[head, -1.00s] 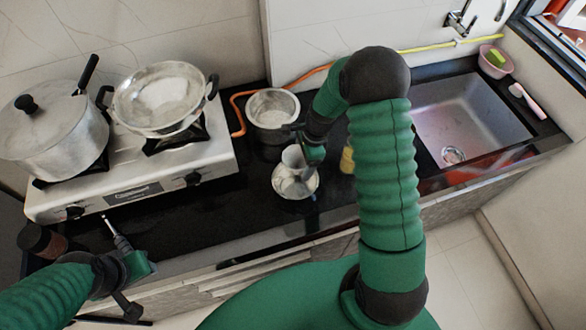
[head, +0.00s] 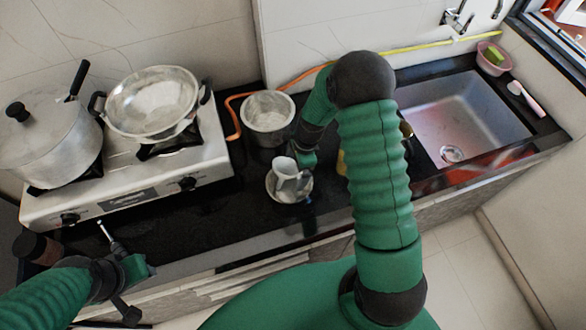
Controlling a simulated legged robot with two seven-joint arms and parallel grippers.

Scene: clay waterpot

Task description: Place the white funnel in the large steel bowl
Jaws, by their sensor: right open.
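The white funnel (head: 287,171), a pale cup-like shape, stands slightly tilted over a small steel bowl (head: 271,188) on the black counter. I cannot tell exactly how it rests there. My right gripper (head: 303,163) is open just right of the funnel; its fingertips are hard to make out, and I cannot tell if they touch it. The large steel bowl (head: 268,112) seems to be the round one on the counter behind the funnel, open at the top. My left gripper (head: 118,272) hangs at the lower left near the counter's front edge, and its jaws are unclear.
A lidded pot (head: 48,140) and a two-handled steel pan (head: 153,103) stand on the stove (head: 130,190). An orange hose (head: 235,118) runs behind the large bowl. The sink (head: 465,120) is at the right. The counter left of the small bowl is clear.

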